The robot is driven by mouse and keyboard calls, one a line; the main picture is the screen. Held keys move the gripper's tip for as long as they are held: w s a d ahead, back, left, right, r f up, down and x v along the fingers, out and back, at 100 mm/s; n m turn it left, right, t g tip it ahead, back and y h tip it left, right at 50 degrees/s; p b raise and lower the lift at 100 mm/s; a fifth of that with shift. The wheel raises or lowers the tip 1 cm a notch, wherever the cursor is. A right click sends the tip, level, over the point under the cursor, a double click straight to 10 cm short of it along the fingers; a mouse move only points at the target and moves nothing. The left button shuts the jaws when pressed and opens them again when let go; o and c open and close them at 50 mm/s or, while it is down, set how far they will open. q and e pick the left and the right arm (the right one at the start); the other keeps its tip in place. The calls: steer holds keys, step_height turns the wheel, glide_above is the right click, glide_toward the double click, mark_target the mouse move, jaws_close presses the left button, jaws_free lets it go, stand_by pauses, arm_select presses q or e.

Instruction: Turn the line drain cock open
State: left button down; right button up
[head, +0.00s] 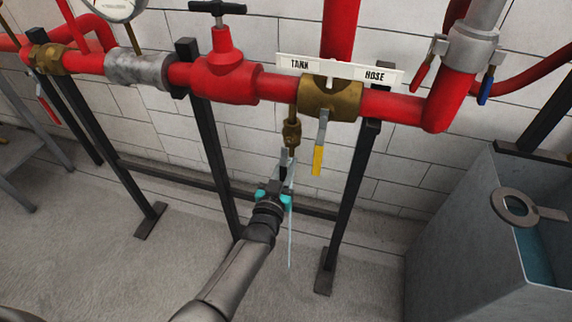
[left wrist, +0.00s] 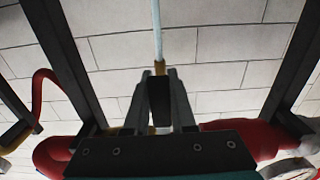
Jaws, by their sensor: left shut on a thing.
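The brass line drain cock (head: 291,132) hangs below the red pipe, left of the brass valve under the TANK and HOSE plates. My left gripper (head: 287,160) reaches up to it from below, with its fingers shut on a dark piece that looks like the cock's handle. In the left wrist view, the gripper (left wrist: 159,82) has this black handle (left wrist: 160,103) between its fingers, and the brass outlet (left wrist: 158,68) shows just beyond. A thin pale-blue stream (head: 290,235) runs straight down from the cock. It also shows in the wrist view (left wrist: 157,30). The handle is mostly hidden by the fingers.
A yellow-tipped lever (head: 318,158) hangs close right of the cock from the brass valve (head: 332,97). Black stand legs (head: 208,150) rise on both sides. A grey tank (head: 455,215) stands at the right. The floor below is clear.

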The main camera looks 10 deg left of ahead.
steer(key=shift+a, duration=0.2)
arm_select(q)
steer(key=c, duration=0.7)
jaws_free()
steer(key=shift+c, duration=0.2)
arm_select(e)
steer(key=shift+a, duration=0.15)
arm_select(q)
steer(key=shift+s, duration=0.1)
steer(key=s+p, duration=0.3)
steer(key=s, duration=1.2)
steer(key=shift+a+p, duration=0.2)
steer(key=shift+p, duration=0.1)
arm_select(e)
steer(key=shift+s+r, duration=0.2)
steer(key=shift+r, duration=0.7)
steer(key=shift+s+r, duration=0.15)
steer(key=shift+r, duration=0.7)
steer(key=shift+a, duration=0.15)
